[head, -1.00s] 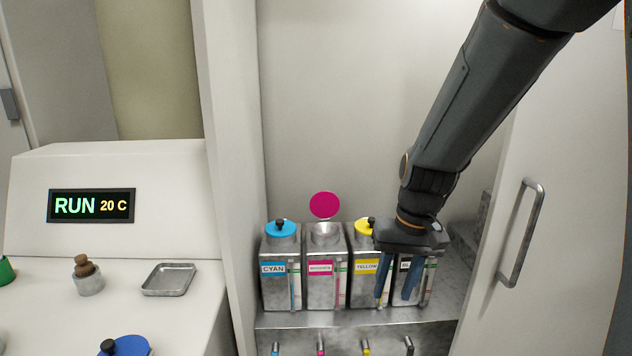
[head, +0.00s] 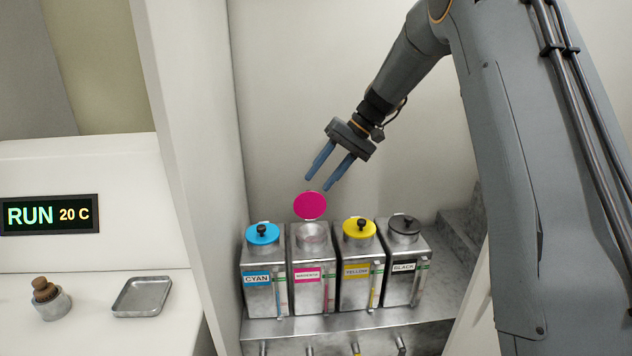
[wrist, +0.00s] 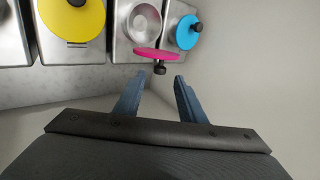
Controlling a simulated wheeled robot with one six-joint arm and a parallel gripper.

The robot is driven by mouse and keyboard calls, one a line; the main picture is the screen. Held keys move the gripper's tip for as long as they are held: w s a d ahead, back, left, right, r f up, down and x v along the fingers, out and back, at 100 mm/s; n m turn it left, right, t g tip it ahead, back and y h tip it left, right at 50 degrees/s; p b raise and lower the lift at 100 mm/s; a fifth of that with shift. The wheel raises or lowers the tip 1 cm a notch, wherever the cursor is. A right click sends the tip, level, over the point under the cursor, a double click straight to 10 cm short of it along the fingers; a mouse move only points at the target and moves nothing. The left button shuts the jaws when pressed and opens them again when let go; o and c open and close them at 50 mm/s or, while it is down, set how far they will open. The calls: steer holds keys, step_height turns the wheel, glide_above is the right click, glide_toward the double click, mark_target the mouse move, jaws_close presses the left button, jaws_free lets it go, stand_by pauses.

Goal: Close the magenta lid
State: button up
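The magenta lid (head: 310,206) stands upright, open, at the back of the magenta tank (head: 308,276), whose round mouth (head: 312,235) is uncovered. My gripper (head: 318,185) is open and empty, just above and behind the lid, with its fingers pointing down and left. In the wrist view the magenta lid (wrist: 155,53) appears nearly edge-on, with its dark knob (wrist: 159,69) facing my fingers. The knob lies just beyond the gap between the fingertips (wrist: 158,80), and I see no grip on it.
The cyan (head: 263,235), yellow (head: 360,229) and black (head: 404,224) lids lie closed on neighbouring tanks. The tanks stand in a row on a metal shelf (head: 290,328). A white cabinet wall (head: 190,150) rises at left. A counter holds a small metal tray (head: 142,296).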

mark_target(309, 202)
steer(key=p+x, duration=0.1)
steer(key=x, duration=0.2)
steer(key=shift+s+a+f, duration=0.1)
steer(key=shift+a+f, duration=0.05)
steer(key=shift+f, duration=0.1)
jaws_close()
